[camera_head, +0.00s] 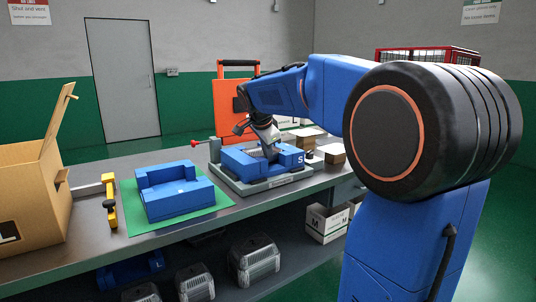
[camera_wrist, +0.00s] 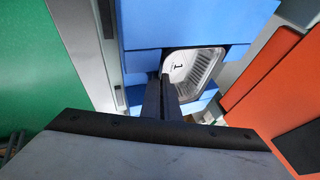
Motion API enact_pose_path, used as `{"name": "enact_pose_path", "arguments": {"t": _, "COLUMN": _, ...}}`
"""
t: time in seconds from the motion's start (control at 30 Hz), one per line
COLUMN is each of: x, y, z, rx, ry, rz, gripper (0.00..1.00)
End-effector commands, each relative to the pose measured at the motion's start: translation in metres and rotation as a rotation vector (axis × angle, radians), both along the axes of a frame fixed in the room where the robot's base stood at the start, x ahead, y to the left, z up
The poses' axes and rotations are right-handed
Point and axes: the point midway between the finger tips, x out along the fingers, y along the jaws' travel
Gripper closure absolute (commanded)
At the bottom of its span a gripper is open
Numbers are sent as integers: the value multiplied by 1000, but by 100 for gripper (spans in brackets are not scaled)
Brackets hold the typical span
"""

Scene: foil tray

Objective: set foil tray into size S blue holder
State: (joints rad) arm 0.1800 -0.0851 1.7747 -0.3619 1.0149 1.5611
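The blue holder marked S (camera_head: 292,158) sits in a grey base on the bench. The silvery foil tray (camera_wrist: 205,66), with a white label inside, shows in the wrist view between the blue blocks of the holder (camera_wrist: 180,22). It looks to be down in the holder's recess, but I cannot tell if it rests on the bottom. My gripper (camera_wrist: 162,82) points down over the holder, its two dark fingers close together at the tray's near edge, seemingly pinching its rim. In the head view my gripper (camera_head: 268,150) hides most of the tray.
Left of the holder, another blue holder (camera_head: 172,192) stands on a green mat (camera_head: 208,213). A red-tipped clamp (camera_head: 196,143) is beside the grey base. An orange panel (camera_head: 228,105) stands behind. A cardboard box (camera_head: 30,200) and a yellow-handled tool (camera_head: 110,200) are at left.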

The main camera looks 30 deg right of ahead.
Motion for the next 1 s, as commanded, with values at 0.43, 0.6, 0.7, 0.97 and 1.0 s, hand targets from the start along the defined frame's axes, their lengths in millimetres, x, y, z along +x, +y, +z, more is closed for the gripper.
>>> {"name": "enact_pose_path", "arguments": {"t": 0.43, "x": -1, "y": 1, "z": 2, "rx": 0, "ry": -1, "rz": 0, "gripper": 77}}
{"name": "enact_pose_path", "arguments": {"t": 0.6, "x": -6, "y": 7, "z": 17, "rx": 0, "ry": -3, "rz": 1, "gripper": 77}}
{"name": "enact_pose_path", "arguments": {"t": 0.7, "x": -13, "y": 14, "z": 33, "rx": 0, "ry": -4, "rz": 1, "gripper": 77}}
{"name": "enact_pose_path", "arguments": {"t": 0.97, "x": -33, "y": 34, "z": 77, "rx": 0, "ry": -4, "rz": 1, "gripper": 77}}
{"name": "enact_pose_path", "arguments": {"t": 1.0, "x": -35, "y": 37, "z": 84, "rx": -1, "ry": -5, "rz": 2, "gripper": 77}}
